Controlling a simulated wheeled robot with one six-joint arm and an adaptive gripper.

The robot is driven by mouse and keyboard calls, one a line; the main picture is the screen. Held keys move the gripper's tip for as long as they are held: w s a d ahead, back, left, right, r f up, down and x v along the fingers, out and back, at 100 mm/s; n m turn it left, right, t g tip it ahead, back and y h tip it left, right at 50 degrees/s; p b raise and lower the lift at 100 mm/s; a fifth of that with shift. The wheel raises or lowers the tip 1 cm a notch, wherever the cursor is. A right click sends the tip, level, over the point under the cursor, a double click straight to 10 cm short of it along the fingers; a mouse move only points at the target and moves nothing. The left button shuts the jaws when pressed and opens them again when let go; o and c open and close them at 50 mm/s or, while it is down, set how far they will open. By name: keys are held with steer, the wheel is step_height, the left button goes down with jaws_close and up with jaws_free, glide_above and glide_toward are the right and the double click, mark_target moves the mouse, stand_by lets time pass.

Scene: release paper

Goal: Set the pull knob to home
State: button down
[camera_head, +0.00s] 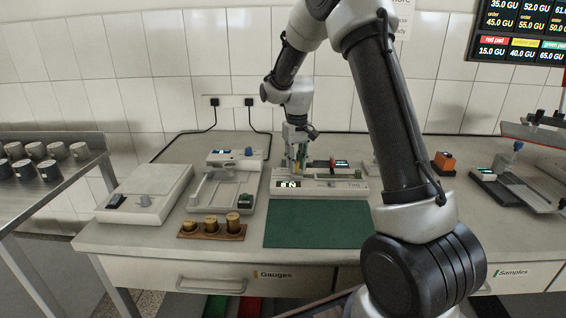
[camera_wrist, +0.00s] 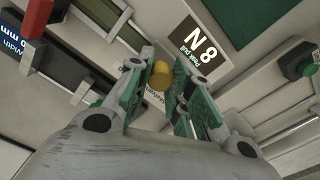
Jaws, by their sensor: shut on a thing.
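The pull knob (camera_wrist: 159,77) is a small brass-yellow cylinder. In the wrist view it sits between the two fingertips of my gripper (camera_wrist: 160,68), which are closed around it. In the head view my gripper (camera_head: 298,166) points down over the light grey pull device (camera_head: 318,190), and the knob is hidden there. The device's display (camera_wrist: 194,50) reads 8 N with a peak pull label; it also shows in the head view (camera_head: 288,184).
A green mat (camera_head: 317,223) lies in front of the device. A wooden holder with brass weights (camera_head: 211,227) and a white box (camera_head: 146,194) stand to the left. A red-topped gauge (camera_wrist: 32,20) with a width display is close beside my gripper.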

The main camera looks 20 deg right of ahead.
steer(key=shift+s+d, duration=0.25)
steer(key=shift+d, duration=0.35)
steer(key=shift+s+d, duration=0.25)
steer(key=shift+d, duration=0.35)
steer(key=shift+s+d, duration=0.25)
steer(key=shift+d, duration=0.35)
steer(key=c, duration=1.3)
jaws_free()
steer(key=shift+d, duration=0.2)
steer(key=shift+o, duration=0.2)
steer(key=shift+a+r, duration=0.1)
steer(key=shift+r, duration=0.3)
step_height(320, 180, up, 11)
steer(key=shift+r, duration=0.1)
